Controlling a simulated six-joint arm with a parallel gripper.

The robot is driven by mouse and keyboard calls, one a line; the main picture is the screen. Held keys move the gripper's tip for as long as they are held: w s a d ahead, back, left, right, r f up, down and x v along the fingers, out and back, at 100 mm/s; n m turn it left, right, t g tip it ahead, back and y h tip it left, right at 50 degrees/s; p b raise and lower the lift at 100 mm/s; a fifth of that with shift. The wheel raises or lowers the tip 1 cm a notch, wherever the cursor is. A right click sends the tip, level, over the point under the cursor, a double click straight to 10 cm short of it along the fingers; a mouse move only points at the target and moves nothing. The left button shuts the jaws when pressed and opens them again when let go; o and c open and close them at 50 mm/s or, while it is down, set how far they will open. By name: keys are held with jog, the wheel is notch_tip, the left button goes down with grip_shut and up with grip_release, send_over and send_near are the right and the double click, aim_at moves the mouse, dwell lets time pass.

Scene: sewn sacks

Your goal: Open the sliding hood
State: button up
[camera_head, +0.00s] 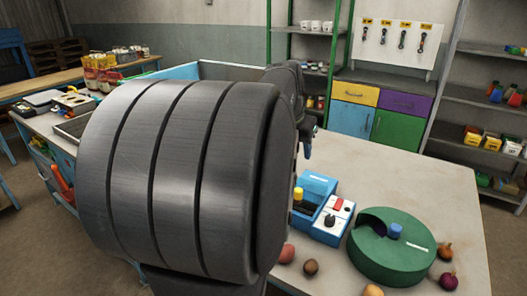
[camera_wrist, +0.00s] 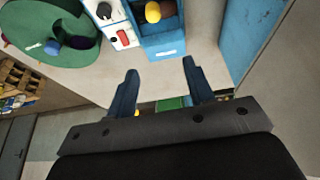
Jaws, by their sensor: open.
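A green round housing (camera_head: 385,262) with a blue knob (camera_head: 395,230) and a dark opening in its top stands on the table. It also shows at the upper left of the wrist view (camera_wrist: 75,20). I cannot tell for sure which part is the sliding hood. My arm hides much of the head view.
Several round vegetables, one an onion (camera_head: 448,281), lie around the green housing at the table's front. The grey tabletop (camera_head: 410,165) is bare behind it. Shelves (camera_head: 480,96) and a coloured cabinet (camera_head: 398,133) stand beyond.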

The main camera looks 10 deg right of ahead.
aim_at(298, 190)
notch_tip(298, 190, up, 3)
jog(key=w+d+n+g+y, duration=0.2)
jog(key=d+n+g+y, duration=0.1)
jog(key=n, duration=0.9)
jog(key=f, duration=1.7)
jog(key=shift+a+f, duration=0.2)
jog(key=shift+f, duration=0.05)
